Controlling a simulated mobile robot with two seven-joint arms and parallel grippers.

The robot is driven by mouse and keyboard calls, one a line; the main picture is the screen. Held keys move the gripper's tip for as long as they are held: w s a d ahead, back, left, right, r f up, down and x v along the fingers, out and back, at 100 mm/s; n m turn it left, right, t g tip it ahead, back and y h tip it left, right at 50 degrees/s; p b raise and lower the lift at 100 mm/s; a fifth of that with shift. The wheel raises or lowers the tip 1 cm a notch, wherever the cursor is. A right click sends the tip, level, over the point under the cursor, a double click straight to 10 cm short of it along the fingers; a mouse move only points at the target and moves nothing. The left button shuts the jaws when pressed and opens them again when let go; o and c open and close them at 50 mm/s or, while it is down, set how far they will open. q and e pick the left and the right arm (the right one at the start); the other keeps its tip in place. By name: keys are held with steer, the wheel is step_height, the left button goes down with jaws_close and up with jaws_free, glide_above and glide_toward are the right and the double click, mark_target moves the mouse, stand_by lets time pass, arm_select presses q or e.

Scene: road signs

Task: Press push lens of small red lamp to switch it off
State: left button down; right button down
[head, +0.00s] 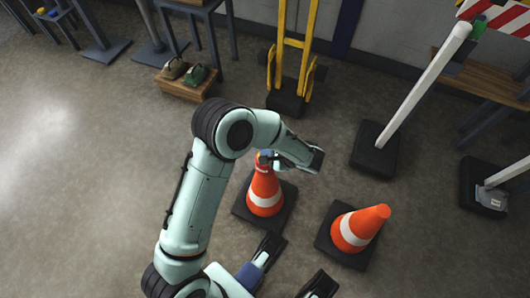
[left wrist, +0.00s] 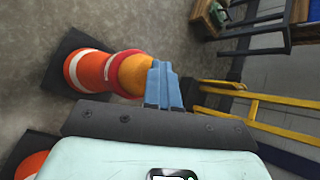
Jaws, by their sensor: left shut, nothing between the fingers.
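An orange cone with a white band (head: 264,193) stands upright on a black base. A small lamp (head: 262,168) sits at its top, mostly covered by my left gripper (head: 264,156). In the left wrist view the lamp shows a rounded amber part (left wrist: 131,73) beside a red ring at the cone's tip. The left gripper's blue fingers (left wrist: 163,84) are shut and empty, overlapping the amber part's edge; I cannot tell whether they touch. I cannot tell whether the lamp is lit. My right gripper (head: 251,274) is partly in view low in the head view, its fingers unclear.
A second orange cone (head: 360,228) stands to the right on its own black base. A yellow frame (head: 290,60), a white post (head: 425,85) and a wooden box with two small objects (head: 184,86) stand behind. Open floor (head: 80,190) lies to the left.

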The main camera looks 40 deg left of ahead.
arm_select(q)
steer(key=shift+s+d+f, duration=0.1)
steer(key=shift+s+f, duration=0.15)
steer(key=shift+f, duration=0.55)
steer(key=shift+r, duration=0.1)
steer(key=shift+w+r+p, duration=0.15)
steer(key=shift+r+p, duration=0.85)
steer(key=shift+r, duration=0.55)
steer(key=shift+w+r+p, duration=0.1)
steer(key=shift+r+p, duration=0.85)
steer(key=shift+r, duration=0.6)
steer(key=shift+r, duration=0.1)
